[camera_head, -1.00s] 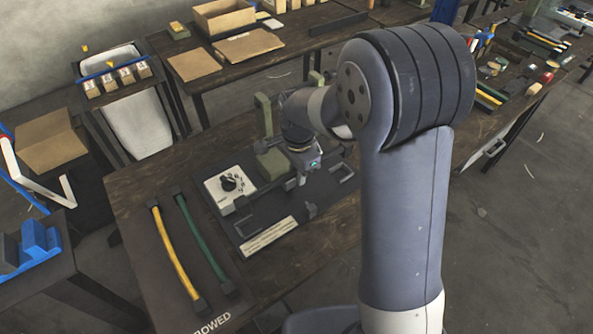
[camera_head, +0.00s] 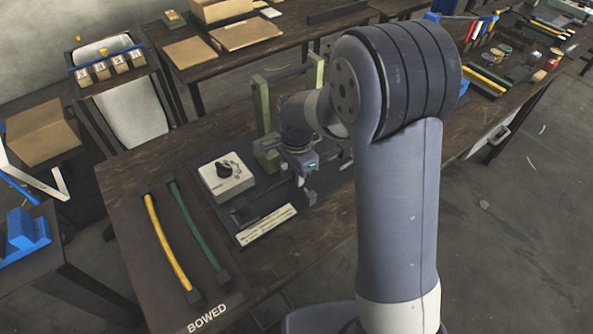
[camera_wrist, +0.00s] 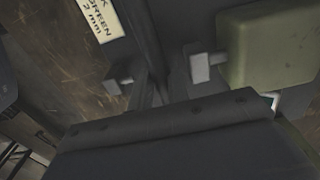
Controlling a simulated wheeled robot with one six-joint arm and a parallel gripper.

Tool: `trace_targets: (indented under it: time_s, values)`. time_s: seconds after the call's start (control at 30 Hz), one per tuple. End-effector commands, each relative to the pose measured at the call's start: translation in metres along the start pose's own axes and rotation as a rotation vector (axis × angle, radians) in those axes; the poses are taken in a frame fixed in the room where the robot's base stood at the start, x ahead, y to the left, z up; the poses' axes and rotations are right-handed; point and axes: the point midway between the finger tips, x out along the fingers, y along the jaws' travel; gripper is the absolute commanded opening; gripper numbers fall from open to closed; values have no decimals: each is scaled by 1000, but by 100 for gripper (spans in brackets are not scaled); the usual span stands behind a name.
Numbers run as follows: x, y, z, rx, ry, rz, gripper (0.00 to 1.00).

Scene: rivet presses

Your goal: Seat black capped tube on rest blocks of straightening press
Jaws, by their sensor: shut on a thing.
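My gripper (camera_head: 301,180) is low over the straightening press, shut on a dark bar that appears to be the black capped tube. In the wrist view a dark bar (camera_wrist: 147,40) runs up the middle; its caps cannot be made out. The press has an olive-green post (camera_head: 262,105) and foot, behind my gripper. A small grey block (camera_head: 310,197) stands just in front of my gripper. The wrist view shows two grey blocks, one left (camera_wrist: 118,82) and one right (camera_wrist: 200,67) of the bar. Whether the tube touches any rest block cannot be told.
A white box with a black knob (camera_head: 226,184) and a white label plate (camera_head: 268,225) lie left of my gripper. A yellow tube (camera_head: 167,243) and a green tube (camera_head: 196,228) lie on the dark "BOWED" mat (camera_head: 165,290). The table's front edge is clear.

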Motion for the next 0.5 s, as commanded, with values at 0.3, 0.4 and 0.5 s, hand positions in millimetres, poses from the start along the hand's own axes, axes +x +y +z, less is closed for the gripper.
trace_targets:
  time_s: [0.3, 0.4, 0.5]
  values:
    - [9, 0, 0, 0, 0, 0, 0]
    - [9, 0, 0, 0, 0, 0, 0]
    - [9, 0, 0, 0, 0, 0, 0]
